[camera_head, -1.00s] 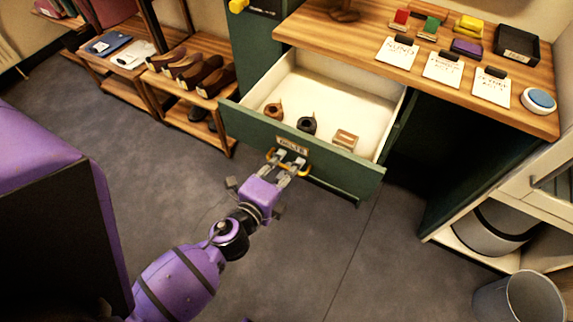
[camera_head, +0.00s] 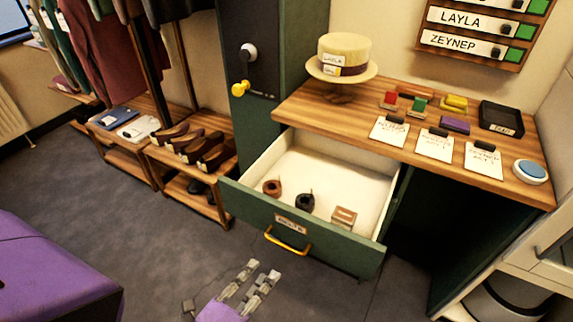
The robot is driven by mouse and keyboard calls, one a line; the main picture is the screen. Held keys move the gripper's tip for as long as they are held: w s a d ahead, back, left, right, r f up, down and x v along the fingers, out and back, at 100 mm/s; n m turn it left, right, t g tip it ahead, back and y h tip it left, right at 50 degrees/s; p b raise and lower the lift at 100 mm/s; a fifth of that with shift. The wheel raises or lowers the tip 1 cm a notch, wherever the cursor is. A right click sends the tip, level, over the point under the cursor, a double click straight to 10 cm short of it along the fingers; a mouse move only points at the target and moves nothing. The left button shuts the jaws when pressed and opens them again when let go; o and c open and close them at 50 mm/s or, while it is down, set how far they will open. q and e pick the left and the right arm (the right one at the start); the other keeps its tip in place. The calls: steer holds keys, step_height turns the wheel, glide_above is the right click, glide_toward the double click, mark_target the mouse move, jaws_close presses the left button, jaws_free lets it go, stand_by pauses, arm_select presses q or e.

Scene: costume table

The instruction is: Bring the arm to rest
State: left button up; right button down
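My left gripper (camera_head: 254,280) is in front of the open drawer (camera_head: 250,204), below and left of its yellow handle (camera_head: 287,241). Its two fingers are parted and nothing shows between them; they are apart from the handle. The purple wrist is cut off by the bottom edge. The drawer is pulled out of the green desk and holds a brown rolled belt (camera_head: 271,188), a black rolled belt (camera_head: 305,202) and a small tan box-like item (camera_head: 344,217). My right gripper is not in view.
The wooden desktop (camera_head: 320,109) bears a straw hat (camera_head: 342,56) on a stand, paper cards, coloured blocks, a black tray (camera_head: 501,118) and a blue-topped round button (camera_head: 530,171). Shoe racks (camera_head: 196,178) stand left. Grey floor (camera_head: 150,235) is clear in front of the drawer.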

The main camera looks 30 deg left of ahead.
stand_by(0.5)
